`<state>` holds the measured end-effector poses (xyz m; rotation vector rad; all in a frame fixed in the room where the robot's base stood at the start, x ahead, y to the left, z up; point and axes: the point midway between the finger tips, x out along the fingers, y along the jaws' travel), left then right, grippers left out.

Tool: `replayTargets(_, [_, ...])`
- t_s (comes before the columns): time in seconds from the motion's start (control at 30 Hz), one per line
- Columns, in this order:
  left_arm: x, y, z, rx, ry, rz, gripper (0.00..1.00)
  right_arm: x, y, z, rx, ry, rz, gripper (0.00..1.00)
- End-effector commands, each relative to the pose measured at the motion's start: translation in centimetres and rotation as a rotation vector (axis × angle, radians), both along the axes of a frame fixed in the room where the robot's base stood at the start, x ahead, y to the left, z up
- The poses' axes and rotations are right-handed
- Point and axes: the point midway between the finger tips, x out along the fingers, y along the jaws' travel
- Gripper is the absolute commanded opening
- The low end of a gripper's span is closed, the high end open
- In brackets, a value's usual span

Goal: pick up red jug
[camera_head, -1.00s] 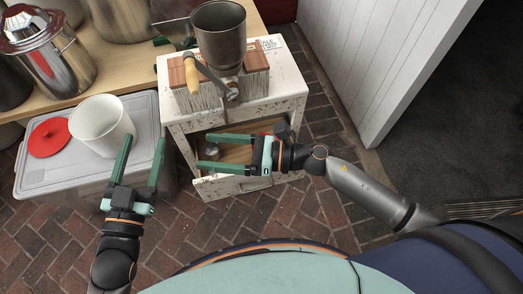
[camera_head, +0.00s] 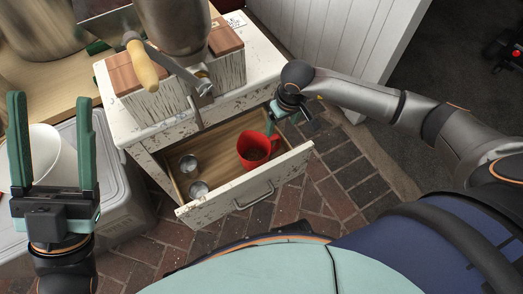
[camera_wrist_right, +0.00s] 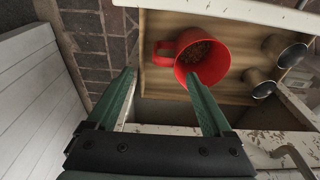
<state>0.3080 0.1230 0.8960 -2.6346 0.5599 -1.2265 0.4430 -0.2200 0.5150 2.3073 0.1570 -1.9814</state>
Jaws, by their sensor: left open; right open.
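The red jug (camera_head: 254,149) stands in the right part of the open wooden drawer (camera_head: 218,157), with dark brown contents inside. In the right wrist view, the jug (camera_wrist_right: 203,50) has its handle (camera_wrist_right: 161,52) toward the left. My right gripper (camera_head: 272,118) is open and empty at the drawer's right side, pointing down near the jug. My left gripper (camera_head: 49,100) is open and empty at the far left, in front of a white bucket (camera_head: 46,153).
Two small metal cups (camera_head: 198,188) are in the drawer's left part. The drawer front (camera_head: 248,186) with its handle stands at the near side. The white cabinet top (camera_head: 262,65) holds a grinder (camera_head: 175,25) with a crank. A white panelled wall (camera_head: 335,40) is behind.

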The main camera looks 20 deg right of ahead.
Motion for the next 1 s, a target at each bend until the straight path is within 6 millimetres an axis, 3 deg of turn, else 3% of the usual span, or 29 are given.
replayTargets(0.3, [0.1, -0.2, -2.4, -0.013, 0.021, -0.022, 0.65, 0.7, 0.3, -5.8, 0.005, 0.004, -0.001, 0.85])
replayTargets(0.53, [0.2, -0.3, -3.2, -0.013, 0.027, -0.025, 0.65, 1.1, 0.4, -7.4, 0.006, 0.003, -0.002, 0.85])
replayTargets(0.8, [0.2, -0.5, -5.6, 0.008, 0.029, -0.017, 0.65, 2.2, 0.7, -11.2, 0.007, 0.005, -0.004, 0.85])
replayTargets(1.0, [0.3, -0.6, -5.8, 0.013, 0.032, -0.015, 0.65, 2.4, 0.6, -11.7, 0.006, 0.002, -0.002, 0.85])
